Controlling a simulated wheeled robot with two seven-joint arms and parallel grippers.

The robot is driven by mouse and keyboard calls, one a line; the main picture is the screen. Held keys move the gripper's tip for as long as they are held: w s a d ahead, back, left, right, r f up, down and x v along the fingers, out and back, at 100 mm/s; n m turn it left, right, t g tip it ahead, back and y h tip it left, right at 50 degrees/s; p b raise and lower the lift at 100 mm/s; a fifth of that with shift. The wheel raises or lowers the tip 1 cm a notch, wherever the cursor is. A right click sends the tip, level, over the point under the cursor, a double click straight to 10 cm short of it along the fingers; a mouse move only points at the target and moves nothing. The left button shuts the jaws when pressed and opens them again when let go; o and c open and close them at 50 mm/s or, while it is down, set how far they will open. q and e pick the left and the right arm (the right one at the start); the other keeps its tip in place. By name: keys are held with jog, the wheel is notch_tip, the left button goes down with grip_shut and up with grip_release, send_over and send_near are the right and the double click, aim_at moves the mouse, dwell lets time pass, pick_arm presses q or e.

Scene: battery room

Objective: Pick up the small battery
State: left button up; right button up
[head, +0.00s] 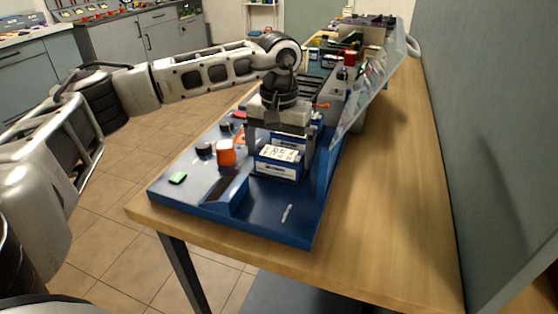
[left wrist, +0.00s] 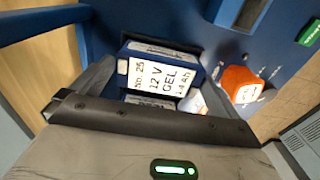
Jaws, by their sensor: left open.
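The small battery (head: 277,169) is a blue block with a white label, sitting in the blue fixture on the bench. In the left wrist view the battery (left wrist: 158,75) has a label reading "No. 25, 12 V GEL, 1.4 Ah". My left gripper (head: 280,150) points down over the battery, its open fingers on either side of it. I cannot tell whether the fingers touch its sides. Another labelled surface (left wrist: 150,101) shows beside the battery, partly hidden by the gripper body. My right gripper is out of view.
The blue fixture (head: 285,226) carries an orange part (head: 227,153), black knobs and a green indicator (head: 177,178). A tilted clear panel (head: 372,85) stands right of the gripper. The wooden bench top (head: 390,210) is bare along the right, beside a grey wall.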

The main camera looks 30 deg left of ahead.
pick_arm(q)
jog(key=shift+f, duration=0.6)
jog(key=c, duration=0.9)
jog(key=shift+r, duration=0.1)
jog(key=shift+c, duration=1.4)
